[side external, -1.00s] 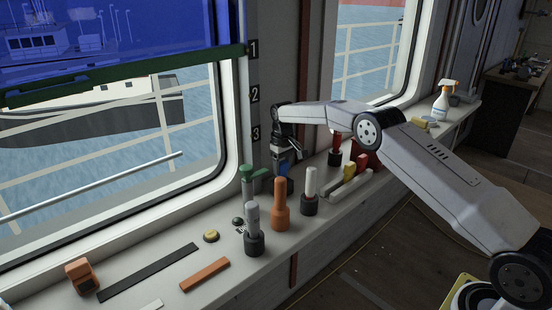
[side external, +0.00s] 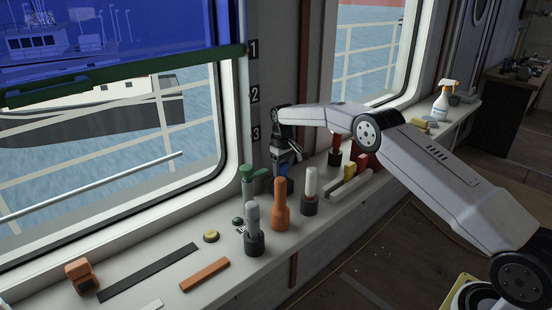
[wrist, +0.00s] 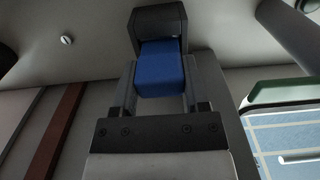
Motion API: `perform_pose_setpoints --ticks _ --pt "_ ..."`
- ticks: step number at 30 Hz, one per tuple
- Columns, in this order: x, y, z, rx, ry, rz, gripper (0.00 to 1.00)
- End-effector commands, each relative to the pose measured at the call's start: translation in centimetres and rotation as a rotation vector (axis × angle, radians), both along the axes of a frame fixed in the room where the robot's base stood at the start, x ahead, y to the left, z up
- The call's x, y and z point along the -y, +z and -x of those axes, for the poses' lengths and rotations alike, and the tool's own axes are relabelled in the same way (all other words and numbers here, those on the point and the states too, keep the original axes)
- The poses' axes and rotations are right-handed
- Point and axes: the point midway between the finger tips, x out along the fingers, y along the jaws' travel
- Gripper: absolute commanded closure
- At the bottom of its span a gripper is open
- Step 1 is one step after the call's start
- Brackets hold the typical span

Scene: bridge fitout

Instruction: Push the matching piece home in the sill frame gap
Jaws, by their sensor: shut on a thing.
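My gripper (side external: 288,158) is upright at the back of the sill, beside the post between the two windows. It is shut on a blue piece (wrist: 160,72), which sits between both fingers in the wrist view. The blue piece's far end is inside a dark holder (wrist: 158,22). In the side view only a little blue (side external: 283,170) shows beneath the gripper, above the dark holder (side external: 283,186). I cannot make out the sill frame gap, nor tell which piece matches it.
Near the gripper stand a green piece (side external: 248,180), an orange peg (side external: 280,198), a white peg (side external: 311,182), a grey peg (side external: 252,222) and a red peg (side external: 336,150). A black strip (side external: 148,272) and orange bar (side external: 205,274) lie on the front sill. A spray bottle (side external: 441,106) stands far back.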

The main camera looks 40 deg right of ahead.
Motion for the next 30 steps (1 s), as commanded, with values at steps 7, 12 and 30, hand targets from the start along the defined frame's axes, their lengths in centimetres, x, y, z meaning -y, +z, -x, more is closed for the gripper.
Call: perform_pose_setpoints --ticks 7,12,30 --pt "0.0 0.0 0.0 0.001 0.0 0.0 1.0" --pt "0.0 0.0 0.0 0.0 0.0 0.0 1.0" --pt "0.0 -1.2 0.0 0.001 0.0 0.0 1.0"
